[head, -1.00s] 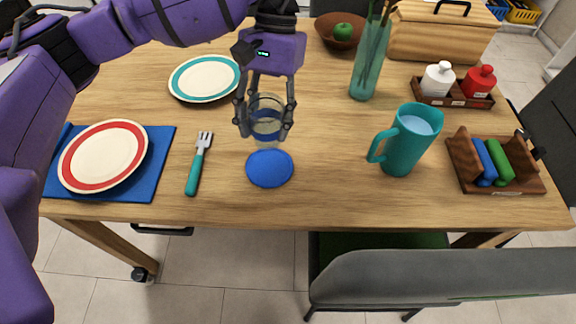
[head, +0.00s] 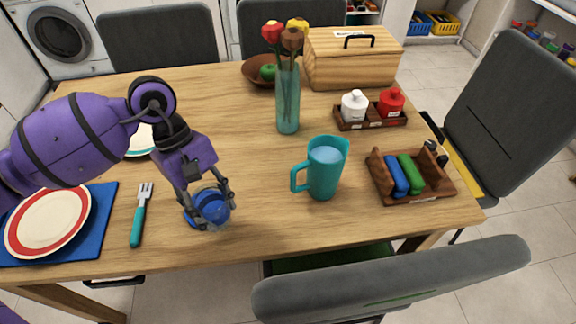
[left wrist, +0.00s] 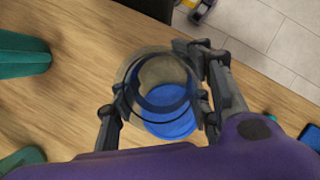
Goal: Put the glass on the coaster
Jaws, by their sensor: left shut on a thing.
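My left gripper (head: 208,203) is shut on the clear glass (head: 217,216), one finger on each side. The blue round coaster (head: 190,217) lies on the table and is partly hidden behind the glass and a finger in the head view. In the left wrist view, the gripper (left wrist: 160,98) holds the glass (left wrist: 145,64), and the coaster (left wrist: 172,127) shows below and through it. The glass overlaps the coaster but looks off its centre. I cannot tell whether the glass touches it. My right gripper is not in view.
A teal-handled fork (head: 138,222) and a red-rimmed plate (head: 47,222) on a blue mat lie left. A wooden holder (head: 430,192) stands right. The table's front edge is close.

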